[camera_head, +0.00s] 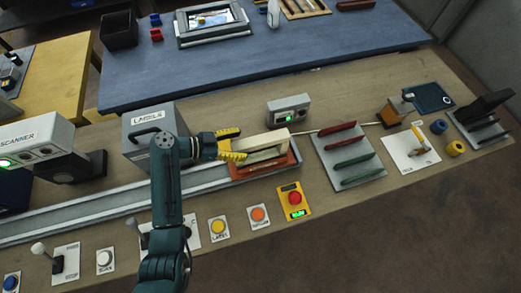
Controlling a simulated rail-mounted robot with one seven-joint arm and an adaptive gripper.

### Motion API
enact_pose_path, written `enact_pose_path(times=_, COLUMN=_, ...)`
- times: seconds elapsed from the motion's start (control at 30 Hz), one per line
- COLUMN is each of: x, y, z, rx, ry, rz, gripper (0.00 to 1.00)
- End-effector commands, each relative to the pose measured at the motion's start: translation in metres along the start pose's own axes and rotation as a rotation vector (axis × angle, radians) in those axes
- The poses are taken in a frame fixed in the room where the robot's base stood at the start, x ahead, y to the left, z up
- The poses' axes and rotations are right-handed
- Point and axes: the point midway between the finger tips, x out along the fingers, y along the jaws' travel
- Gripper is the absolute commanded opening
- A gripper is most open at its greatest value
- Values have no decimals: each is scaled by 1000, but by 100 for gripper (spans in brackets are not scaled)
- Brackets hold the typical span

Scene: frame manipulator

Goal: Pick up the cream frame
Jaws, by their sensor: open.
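The cream frame (270,141) sits at the orange-brown carrier (262,172) at the right end of the grey rail track. It looks like a pale upright piece with a greyish part in front of it. My gripper (240,145) has yellow fingers and is open, pointing right. Its fingertips are at the left end of the cream frame, one farther back and one nearer. I cannot tell whether they touch it or whether it lies between them.
A grey labels box (150,125) stands behind my arm. A grey rack with red and green bars (348,157) is close on the right. A small box with a green display (288,109) stands behind the frame. Buttons, including a red one (294,199), line the front.

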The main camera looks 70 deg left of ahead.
Motion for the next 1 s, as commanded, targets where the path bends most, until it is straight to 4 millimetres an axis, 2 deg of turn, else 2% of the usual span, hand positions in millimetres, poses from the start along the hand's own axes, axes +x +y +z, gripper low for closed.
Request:
enact_pose_path(times=0.03, x=11, y=0, z=1, rx=2, ry=0, rz=4, gripper=74)
enact_pose_path(times=0.23, x=32, y=-1, z=-3, rx=3, ry=2, rz=2, gripper=74)
enact_pose_path(times=0.4, x=62, y=-6, z=-9, rx=3, ry=1, rz=3, gripper=74)
enact_pose_path(times=0.5, x=74, y=-6, z=-9, rx=3, ry=1, rz=2, gripper=74)
enact_pose_path(times=0.77, x=76, y=-6, z=-10, rx=2, ry=2, rz=-2, gripper=74)
enact_pose_path(times=1.0, x=75, y=-6, z=-10, rx=2, ry=2, rz=-1, gripper=28)
